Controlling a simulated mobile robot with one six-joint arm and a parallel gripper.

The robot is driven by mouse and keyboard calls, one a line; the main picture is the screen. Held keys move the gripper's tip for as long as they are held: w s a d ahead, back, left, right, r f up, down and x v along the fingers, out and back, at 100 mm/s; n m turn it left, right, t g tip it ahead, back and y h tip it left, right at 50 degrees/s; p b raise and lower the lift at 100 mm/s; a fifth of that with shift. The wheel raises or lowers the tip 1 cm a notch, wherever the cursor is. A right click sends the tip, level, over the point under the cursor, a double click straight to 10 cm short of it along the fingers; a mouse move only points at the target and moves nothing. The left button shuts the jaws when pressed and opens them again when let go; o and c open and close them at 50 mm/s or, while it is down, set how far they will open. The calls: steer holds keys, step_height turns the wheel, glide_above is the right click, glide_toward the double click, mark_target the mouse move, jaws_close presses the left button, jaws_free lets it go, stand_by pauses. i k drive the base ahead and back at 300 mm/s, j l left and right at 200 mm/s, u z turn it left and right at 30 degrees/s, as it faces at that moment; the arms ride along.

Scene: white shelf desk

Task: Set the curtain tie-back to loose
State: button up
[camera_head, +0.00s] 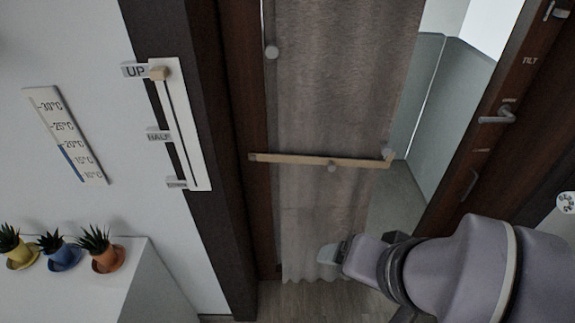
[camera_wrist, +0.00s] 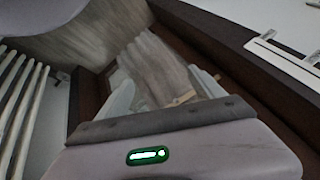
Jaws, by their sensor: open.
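The curtain tie-back (camera_head: 300,158) is a tan strap lying across the grey-beige curtain (camera_head: 335,90), from the dark frame at the left to a bent end by a small round grey peg at the right. Part of the strap also shows in the wrist view (camera_wrist: 183,98), between the fingers. My gripper (camera_head: 333,254) is below the strap, in front of the curtain's lower part, apart from the strap. In the wrist view its two pale fingers (camera_wrist: 165,95) are spread and empty.
A slider panel (camera_head: 183,130) marked UP and HALF is on the left, its knob at UP. A window handle (camera_head: 496,117) is on the right frame. Potted plants (camera_head: 103,250) stand at lower left. A white radiator (camera_wrist: 22,110) shows in the wrist view.

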mark_target(332, 163)
steer(key=i+l+u, duration=0.15)
steer(key=i+l, duration=0.8)
